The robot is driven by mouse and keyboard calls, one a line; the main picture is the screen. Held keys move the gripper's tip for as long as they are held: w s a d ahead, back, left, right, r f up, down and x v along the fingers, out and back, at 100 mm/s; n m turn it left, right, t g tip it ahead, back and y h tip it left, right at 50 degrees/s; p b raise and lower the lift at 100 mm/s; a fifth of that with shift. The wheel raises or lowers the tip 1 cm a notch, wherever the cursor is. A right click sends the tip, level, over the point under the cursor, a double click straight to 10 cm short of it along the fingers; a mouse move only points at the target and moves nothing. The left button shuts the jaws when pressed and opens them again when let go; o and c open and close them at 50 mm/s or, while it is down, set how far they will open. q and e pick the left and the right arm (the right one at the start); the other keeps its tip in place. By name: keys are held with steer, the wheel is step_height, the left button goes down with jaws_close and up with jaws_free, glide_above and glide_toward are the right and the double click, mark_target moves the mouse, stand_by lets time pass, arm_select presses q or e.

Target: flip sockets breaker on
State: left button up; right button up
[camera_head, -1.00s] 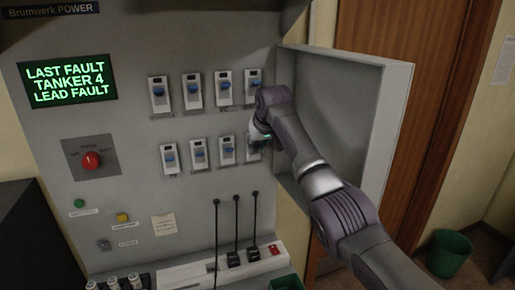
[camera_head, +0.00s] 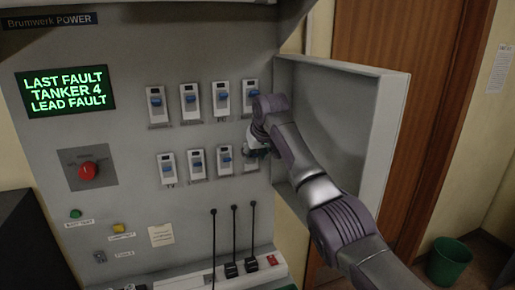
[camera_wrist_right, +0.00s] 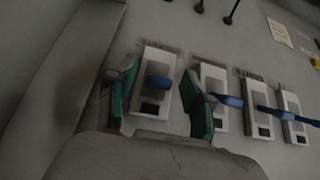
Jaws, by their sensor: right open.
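The breakers with blue levers are in two rows on the grey panel (camera_head: 130,130); their labels are too small to read. My right gripper (camera_head: 258,150) is at the right end of the lower row and largely covers the last breaker (camera_head: 250,168) there. In the right wrist view, my right gripper (camera_wrist_right: 158,86) is open, with its green-padded fingers on either side of a breaker (camera_wrist_right: 154,94). I cannot tell whether this is the sockets breaker. My left gripper is not in view.
Neighbouring breakers (camera_wrist_right: 259,108) stand close beside one finger. The open cabinet door (camera_head: 345,130) is right of the panel.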

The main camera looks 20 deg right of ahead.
steer(key=v, duration=1.1)
steer(key=shift+s+r, duration=0.15)
steer(key=shift+r, duration=0.05)
